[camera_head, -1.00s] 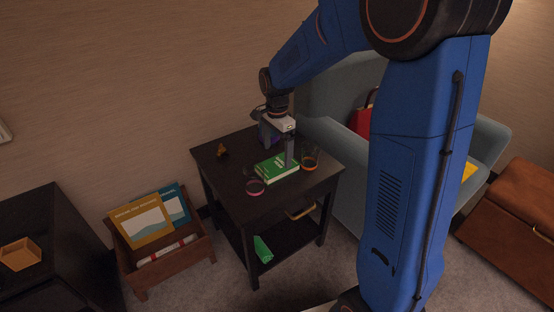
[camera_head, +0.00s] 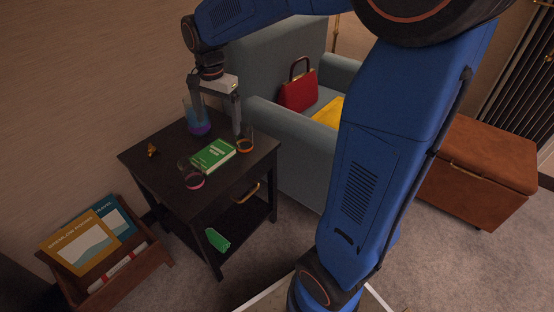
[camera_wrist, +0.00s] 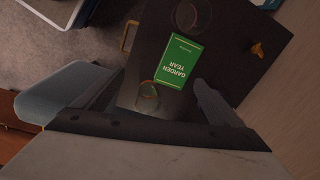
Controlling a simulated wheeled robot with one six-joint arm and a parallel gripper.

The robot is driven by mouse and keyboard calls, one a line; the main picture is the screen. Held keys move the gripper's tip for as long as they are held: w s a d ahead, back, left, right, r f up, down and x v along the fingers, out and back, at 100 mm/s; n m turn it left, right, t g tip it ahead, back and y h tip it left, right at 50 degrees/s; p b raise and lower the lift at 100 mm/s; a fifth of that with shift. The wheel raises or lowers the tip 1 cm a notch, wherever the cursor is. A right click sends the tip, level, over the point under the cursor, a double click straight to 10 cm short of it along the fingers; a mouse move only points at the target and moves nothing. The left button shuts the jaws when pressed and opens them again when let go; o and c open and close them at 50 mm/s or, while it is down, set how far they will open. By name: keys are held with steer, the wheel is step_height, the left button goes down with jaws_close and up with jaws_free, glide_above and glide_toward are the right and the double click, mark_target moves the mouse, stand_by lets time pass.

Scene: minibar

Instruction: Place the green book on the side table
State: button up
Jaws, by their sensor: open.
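The green book (camera_head: 213,156) lies flat on the dark side table (camera_head: 160,172), between two glasses. In the wrist view the book (camera_wrist: 174,62) shows the title "Garden Year" and lies clear of the fingers. My gripper (camera_head: 217,128) is open and empty, above the back part of the table. One finger points down behind the book; the other is near the purple-bottomed glass. The side table's top also shows in the wrist view (camera_wrist: 222,68).
A pink-based glass (camera_head: 194,181), an orange-based glass (camera_head: 245,146), a purple-bottomed glass (camera_head: 198,128) and a small golden figurine (camera_head: 152,150) stand on the table. A green rolled item (camera_head: 217,240) lies on the lower shelf. An armchair (camera_head: 262,130) stands close at right.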

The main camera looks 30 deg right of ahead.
steer(key=s+d+n+t, duration=0.2)
steer(key=s+n, duration=0.3)
steer(key=s, duration=0.8)
steer(key=s+d+n+t, duration=0.1)
steer(key=s+n, duration=0.5)
steer(key=s, duration=0.7)
steer(key=shift+d+r+n+t, duration=0.3)
steer(key=shift+d+t, duration=0.1)
steer(key=shift+d, duration=0.5)
steer(key=shift+s, duration=0.1)
